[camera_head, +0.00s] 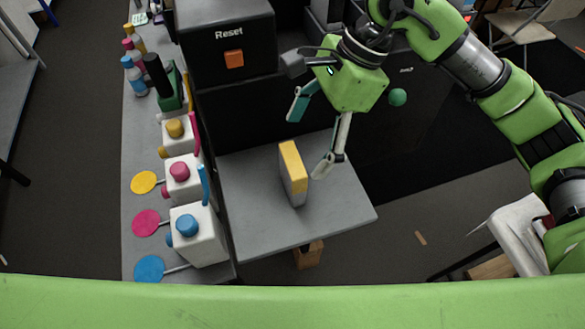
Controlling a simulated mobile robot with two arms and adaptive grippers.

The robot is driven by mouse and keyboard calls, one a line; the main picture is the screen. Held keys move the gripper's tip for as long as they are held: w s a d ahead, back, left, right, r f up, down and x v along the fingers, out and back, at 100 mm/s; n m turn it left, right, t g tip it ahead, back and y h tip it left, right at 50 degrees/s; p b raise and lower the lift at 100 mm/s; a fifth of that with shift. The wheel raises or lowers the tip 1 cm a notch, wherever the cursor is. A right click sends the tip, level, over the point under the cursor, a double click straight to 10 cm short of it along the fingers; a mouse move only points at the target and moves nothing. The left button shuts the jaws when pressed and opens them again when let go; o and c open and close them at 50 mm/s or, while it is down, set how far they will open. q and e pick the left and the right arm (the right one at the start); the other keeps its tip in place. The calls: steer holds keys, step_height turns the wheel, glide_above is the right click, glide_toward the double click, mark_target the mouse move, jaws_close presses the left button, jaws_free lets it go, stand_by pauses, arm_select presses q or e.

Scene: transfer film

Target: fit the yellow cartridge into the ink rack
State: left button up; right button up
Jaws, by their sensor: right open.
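The yellow cartridge (293,173) stands upright on a grey shelf (338,212) in the head view. It is a thin block with a yellow top and front edge and a grey side. My right gripper (306,147) is open and empty, with its fingers pointing down. One fingertip is just to the right of the cartridge, the other above and behind its top. I cannot tell whether either touches it. My left gripper is not in view. I cannot clearly make out an ink rack.
A black machine with an orange Reset button (234,59) stands behind the shelf. On the left, a grey counter (138,205) holds white jugs with yellow, pink and blue (187,225) caps, coloured discs and several bottles. The front of the shelf is bare.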

mark_target(294, 159)
steer(key=shift+a+f, duration=0.3)
steer(key=shift+f, duration=0.35)
steer(key=shift+s+a+f+p, duration=0.15)
steer(key=shift+f+p, duration=0.1)
steer(key=shift+p, duration=0.2)
steer(key=p+x, duration=0.2)
steer(key=x, duration=0.1)
steer(key=shift+a+f, duration=0.15)
steer(key=shift+a, duration=0.05)
steer(key=shift+a+f, duration=0.15)
steer(key=shift+f, duration=0.45)
steer(key=c, duration=2)
steer(key=shift+o, duration=0.2)
steer(key=shift+r, duration=0.1)
